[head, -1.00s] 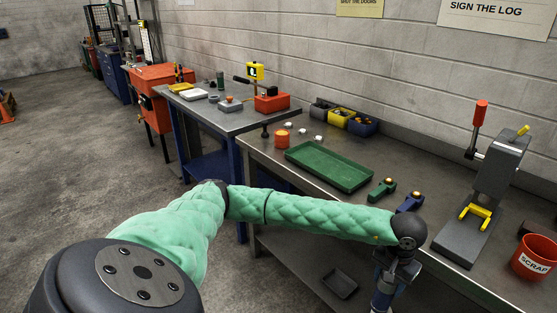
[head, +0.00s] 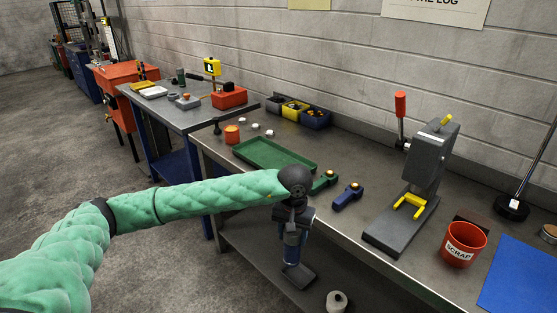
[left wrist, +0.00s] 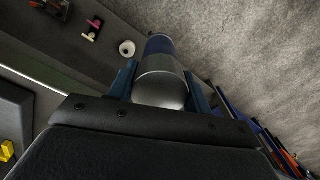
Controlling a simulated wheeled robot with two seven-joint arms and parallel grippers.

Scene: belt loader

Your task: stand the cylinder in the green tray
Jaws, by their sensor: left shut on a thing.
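My left gripper (head: 294,232) is shut on the cylinder (head: 291,254), hanging in front of the bench's front edge. In the left wrist view the cylinder (left wrist: 161,76) is between the two blue fingers (left wrist: 160,88). It has a silver end and a dark blue part, and the fingers hide some of its sides. In the head view it looks roughly upright. The green tray (head: 262,166) lies on the bench behind and left of the gripper. It is shallow, rectangular and looks empty. My right gripper is not in view.
A green clamp (head: 324,182) and a blue clamp (head: 347,195) lie right of the tray. A grey press (head: 428,155) and red scrap bin (head: 463,244) stand further right. A lower shelf (head: 360,285) lies below.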

